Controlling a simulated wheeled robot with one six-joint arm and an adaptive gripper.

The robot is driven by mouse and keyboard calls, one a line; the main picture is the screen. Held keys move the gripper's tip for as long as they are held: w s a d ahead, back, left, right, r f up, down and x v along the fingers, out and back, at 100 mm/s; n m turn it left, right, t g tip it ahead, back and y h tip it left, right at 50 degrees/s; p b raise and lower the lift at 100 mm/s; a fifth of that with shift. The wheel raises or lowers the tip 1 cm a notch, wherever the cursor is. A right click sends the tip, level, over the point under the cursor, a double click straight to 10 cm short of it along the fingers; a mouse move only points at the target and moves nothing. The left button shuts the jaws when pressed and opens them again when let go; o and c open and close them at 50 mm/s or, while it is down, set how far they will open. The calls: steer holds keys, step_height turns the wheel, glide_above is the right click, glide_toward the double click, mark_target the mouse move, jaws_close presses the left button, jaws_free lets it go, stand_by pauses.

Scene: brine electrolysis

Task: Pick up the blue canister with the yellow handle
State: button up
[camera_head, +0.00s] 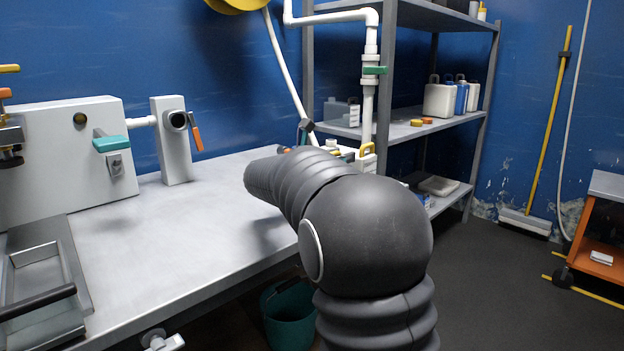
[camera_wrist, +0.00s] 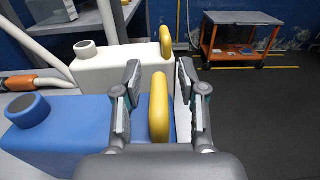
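The blue canister (camera_wrist: 65,130) is in the wrist view at the lower left, with a grey cap and an upright yellow handle (camera_wrist: 158,106). My gripper (camera_wrist: 160,75) is open. Its two fingers stand on either side of the yellow handle, with a visible gap on both sides, so neither appears to touch it. My gripper's palm hides part of the canister's near end. In the head view my dark arm hides the gripper and this canister.
A white canister (camera_wrist: 110,68) with a yellow handle stands just beyond the blue one. A pipe with an orange sleeve (camera_wrist: 18,82) lies at left. The metal workbench (camera_head: 200,215) is mostly clear. Shelving (camera_head: 440,127) holds more canisters. An orange cart (camera_wrist: 240,40) stands farther off.

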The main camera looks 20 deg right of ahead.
jaws_close()
steer(key=shift+r, duration=0.15)
